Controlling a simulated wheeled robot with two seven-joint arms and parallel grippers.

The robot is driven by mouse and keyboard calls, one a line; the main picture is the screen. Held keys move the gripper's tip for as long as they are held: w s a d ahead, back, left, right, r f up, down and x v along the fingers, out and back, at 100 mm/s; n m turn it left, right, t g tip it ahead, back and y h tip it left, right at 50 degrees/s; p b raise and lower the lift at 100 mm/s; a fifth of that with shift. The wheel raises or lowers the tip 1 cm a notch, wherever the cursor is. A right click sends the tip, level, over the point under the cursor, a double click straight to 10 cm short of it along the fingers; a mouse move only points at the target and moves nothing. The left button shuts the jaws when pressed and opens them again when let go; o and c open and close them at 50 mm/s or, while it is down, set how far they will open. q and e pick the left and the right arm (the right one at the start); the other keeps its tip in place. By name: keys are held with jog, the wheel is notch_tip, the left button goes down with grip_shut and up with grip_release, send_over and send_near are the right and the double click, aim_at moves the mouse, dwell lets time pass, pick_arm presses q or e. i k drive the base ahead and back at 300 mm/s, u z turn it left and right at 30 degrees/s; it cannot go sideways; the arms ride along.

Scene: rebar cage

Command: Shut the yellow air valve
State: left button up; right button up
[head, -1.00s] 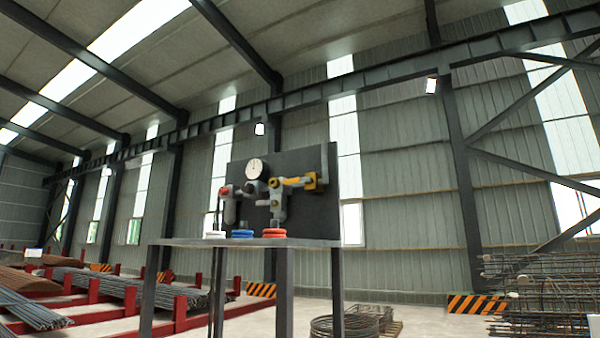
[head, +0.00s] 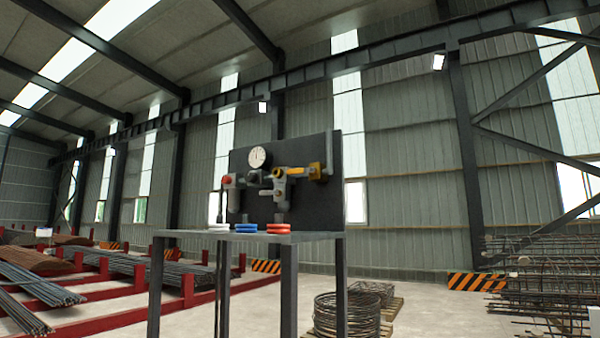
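The yellow air valve (head: 314,170) sits at the upper right of a dark panel (head: 345,205), with its yellow handle lying roughly level along the pipe. A round white gauge (head: 257,157) is to its left, and a red knob (head: 227,180) is at the panel's left side. Grey fittings (head: 280,186) hang below and left of the valve. The panel stands on a grey table (head: 300,237). Neither of my grippers shows in the head view.
White (head: 219,227), blue (head: 246,228) and red (head: 278,228) rings lie on the tabletop. Rebar bundles on red racks (head: 187,290) are at left. Wire coils (head: 340,312) stand behind the table legs, and rebar cages (head: 540,285) are at right. Some floor is clear.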

aim_at(302, 170)
jog(key=z, duration=0.5)
jog(key=k, duration=0.6)
jog(key=z, duration=0.8)
jog(key=i, duration=1.1)
jog(key=u, duration=1.05)
jog(key=i, duration=0.35)
jog(key=u, duration=0.35)
